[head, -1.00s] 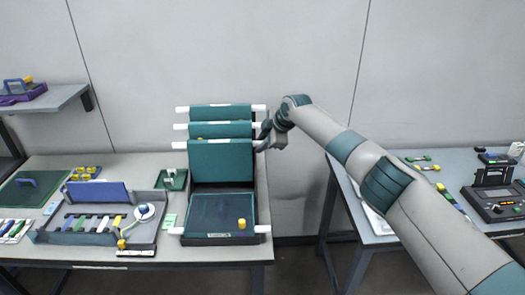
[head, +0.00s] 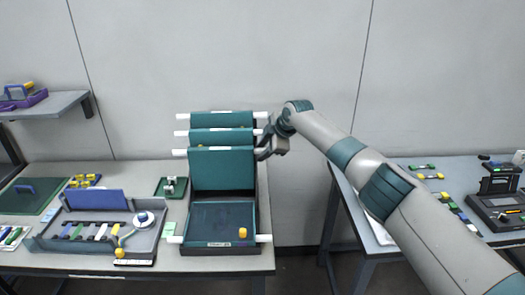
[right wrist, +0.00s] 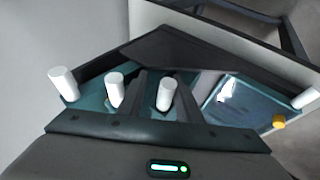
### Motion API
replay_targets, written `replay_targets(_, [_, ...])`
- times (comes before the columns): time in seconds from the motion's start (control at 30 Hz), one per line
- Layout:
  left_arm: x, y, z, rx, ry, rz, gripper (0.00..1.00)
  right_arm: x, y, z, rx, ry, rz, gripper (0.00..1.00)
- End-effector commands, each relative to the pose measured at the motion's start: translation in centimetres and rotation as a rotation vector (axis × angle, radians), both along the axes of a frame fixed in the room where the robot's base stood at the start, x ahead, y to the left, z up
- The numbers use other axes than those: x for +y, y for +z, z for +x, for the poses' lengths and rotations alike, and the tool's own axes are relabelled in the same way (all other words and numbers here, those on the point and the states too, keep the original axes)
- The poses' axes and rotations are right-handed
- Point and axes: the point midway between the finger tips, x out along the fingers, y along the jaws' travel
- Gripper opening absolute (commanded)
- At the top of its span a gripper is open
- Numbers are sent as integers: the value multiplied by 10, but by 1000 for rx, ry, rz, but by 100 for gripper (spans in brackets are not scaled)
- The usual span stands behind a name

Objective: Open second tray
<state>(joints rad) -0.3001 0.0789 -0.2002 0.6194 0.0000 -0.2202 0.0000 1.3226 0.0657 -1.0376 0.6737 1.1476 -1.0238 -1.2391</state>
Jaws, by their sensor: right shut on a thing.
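A teal tray stack stands on the left table. Its bottom tray (head: 215,217) lies flat, with a yellow piece (head: 242,233) at its front right. Three trays stand tilted up behind it: the front upright tray (head: 222,170), a middle one (head: 222,137) and a rear one (head: 222,119). White handles stick out at their sides. My right gripper (head: 264,150) is at the right end of the front upright tray and shut on its white handle, which also shows in the right wrist view (right wrist: 167,93). In the head view the gripper hides that handle end. My left gripper is out of view.
Left of the stack are a small green fixture (head: 171,187) and a grey organizer (head: 95,243) with a cable reel. A wall shelf (head: 60,103) is at far left. The right table (head: 465,165) carries a splicer (head: 500,205). A floor gap separates the tables.

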Motion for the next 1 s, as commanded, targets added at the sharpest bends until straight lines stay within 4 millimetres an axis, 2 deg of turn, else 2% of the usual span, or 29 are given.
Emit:
replay_targets(0.57, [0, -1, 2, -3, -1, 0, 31, -2, 8, -2, -4, 1, 4, 25])
replay_targets(0.87, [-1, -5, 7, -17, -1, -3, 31, -13, 28, -15, -6, 2, 4, 25])
replay_targets(1.0, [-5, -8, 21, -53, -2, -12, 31, -21, 45, -24, -8, 2, 4, 25])
